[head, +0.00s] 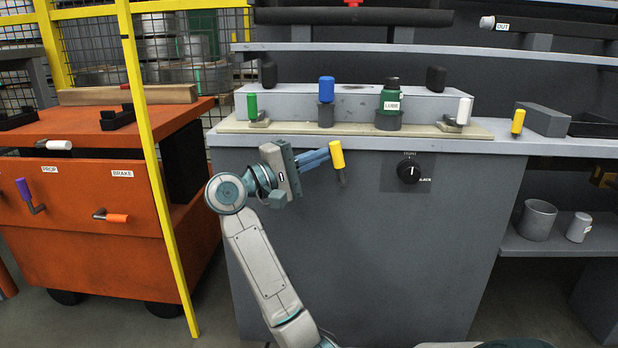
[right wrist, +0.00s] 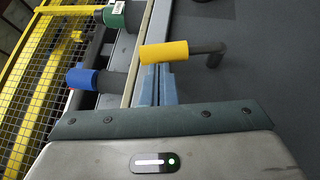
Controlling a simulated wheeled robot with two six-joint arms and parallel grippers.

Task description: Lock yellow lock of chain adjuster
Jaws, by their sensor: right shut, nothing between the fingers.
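A yellow lever handle (head: 337,154) with a dark bent stem stands upright on the front of the grey cabinet, left of a black dial (head: 409,171). The yellow handle also shows in the right wrist view (right wrist: 164,52), with its dark stem to the right. My right gripper (head: 322,157) has blue fingers, which are shut and empty. The fingertips are right beside the handle's left side; I cannot tell whether they touch it. In the right wrist view the fingers (right wrist: 160,88) end at the yellow handle, which hides their tips. My left gripper is not in view.
On the cabinet top stand a green handle (head: 252,105), a blue handle (head: 326,90), a green LUBE bottle (head: 391,100) and a white handle (head: 464,110). Another yellow handle (head: 518,122) is further right. An orange cabinet (head: 90,200) and yellow post (head: 150,150) stand left.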

